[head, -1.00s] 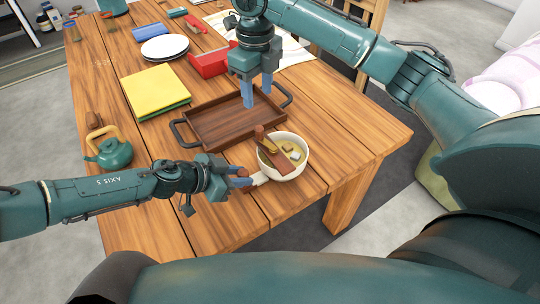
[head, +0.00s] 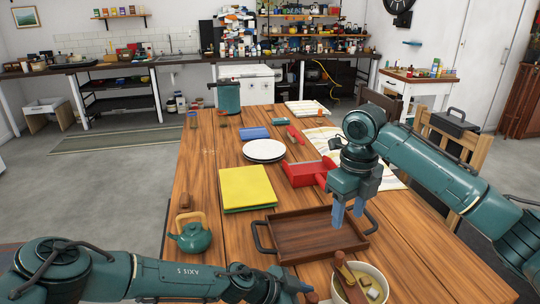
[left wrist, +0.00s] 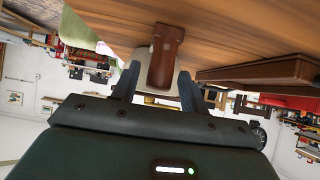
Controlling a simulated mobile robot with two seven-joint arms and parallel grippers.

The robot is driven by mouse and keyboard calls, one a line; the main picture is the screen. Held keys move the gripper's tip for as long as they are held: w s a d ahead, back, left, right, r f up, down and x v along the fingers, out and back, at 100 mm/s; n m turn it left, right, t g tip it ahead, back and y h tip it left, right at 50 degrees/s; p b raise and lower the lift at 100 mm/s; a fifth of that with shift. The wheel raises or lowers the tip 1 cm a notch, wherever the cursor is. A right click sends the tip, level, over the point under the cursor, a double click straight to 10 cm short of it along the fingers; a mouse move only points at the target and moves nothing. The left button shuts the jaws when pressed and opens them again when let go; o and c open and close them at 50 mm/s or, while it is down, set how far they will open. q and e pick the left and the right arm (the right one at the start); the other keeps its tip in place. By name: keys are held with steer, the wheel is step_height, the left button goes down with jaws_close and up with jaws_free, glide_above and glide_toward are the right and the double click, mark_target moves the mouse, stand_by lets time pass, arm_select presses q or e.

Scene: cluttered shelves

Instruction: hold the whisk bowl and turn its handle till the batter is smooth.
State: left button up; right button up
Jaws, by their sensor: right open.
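The white whisk bowl (head: 384,296) stands at the front of the wooden table, cut by the lower edge of the head view. A brown turning handle (head: 345,270) lies across its top, and pale lumps show in the yellowish batter (head: 373,292). My left gripper (head: 305,290) is beside the bowl's left side. In the left wrist view my left gripper (left wrist: 159,80) is open, its fingers either side of the brown side grip (left wrist: 167,50), with a gap at one finger. My right gripper (head: 349,214) is open and empty above the tray, behind the bowl.
A wooden tray (head: 282,256) with dark handles lies behind the bowl. A teal teapot (head: 194,238), yellow book (head: 247,187), white plates (head: 264,150) and red box (head: 304,175) stand farther back. The table right of the bowl is clear.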

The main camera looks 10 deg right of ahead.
arm_select(q)
steer(key=shift+o, duration=0.6)
